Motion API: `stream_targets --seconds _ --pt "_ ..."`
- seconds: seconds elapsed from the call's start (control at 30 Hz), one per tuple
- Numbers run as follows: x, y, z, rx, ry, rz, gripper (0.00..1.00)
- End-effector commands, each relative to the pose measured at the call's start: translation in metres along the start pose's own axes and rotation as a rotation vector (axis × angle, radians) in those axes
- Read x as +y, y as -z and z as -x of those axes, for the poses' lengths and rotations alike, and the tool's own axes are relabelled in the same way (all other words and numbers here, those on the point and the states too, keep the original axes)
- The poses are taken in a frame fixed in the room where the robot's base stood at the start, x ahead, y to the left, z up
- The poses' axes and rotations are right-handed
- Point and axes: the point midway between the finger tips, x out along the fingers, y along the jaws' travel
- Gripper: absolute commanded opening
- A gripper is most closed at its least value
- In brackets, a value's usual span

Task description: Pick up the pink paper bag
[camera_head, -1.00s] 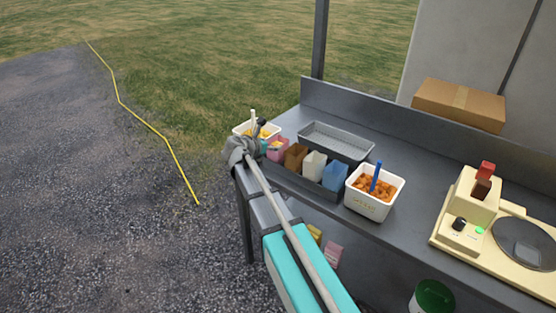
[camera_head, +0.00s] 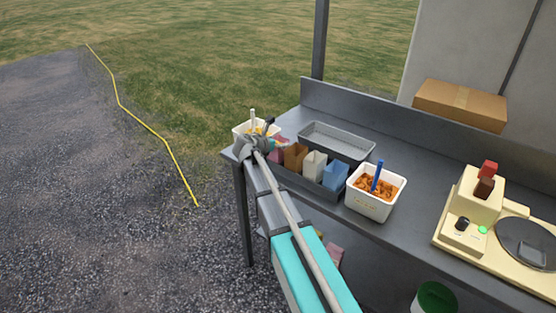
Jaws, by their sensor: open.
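The pink paper bag (camera_head: 282,154) stands at the left end of a row of bags in a dark grey tray (camera_head: 318,191) at the counter's front left. Only a small part of it shows; my gripper and wrist cover the rest. My gripper (camera_head: 268,132) is over the left end of the row, at or just above the pink bag. It is open; its fingers are small and partly hidden, and I cannot tell whether they touch the bag. Brown (camera_head: 295,156), white (camera_head: 314,164) and blue (camera_head: 335,174) bags stand to the right.
A white tub with yellow contents (camera_head: 240,128) stands behind my gripper. An empty grey tray (camera_head: 350,150) lies behind the bags. A white tub of orange pieces (camera_head: 370,205) and a cream machine (camera_head: 455,235) stand right. A pink item (camera_head: 335,252) is below the counter.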

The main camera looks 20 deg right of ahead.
Motion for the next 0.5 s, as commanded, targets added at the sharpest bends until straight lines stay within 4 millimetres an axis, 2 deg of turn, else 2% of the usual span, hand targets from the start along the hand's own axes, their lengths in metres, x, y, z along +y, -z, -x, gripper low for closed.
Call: stream_targets --seconds 0.1,0.37,0.5 --pt "0.0 0.0 0.0001 0.0 0.0 0.0 1.0" --pt "0.0001 0.0002 0.0002 0.0 0.0 0.0 0.52" --pt "0.0 0.0004 0.0001 0.001 0.0 0.0 0.49"
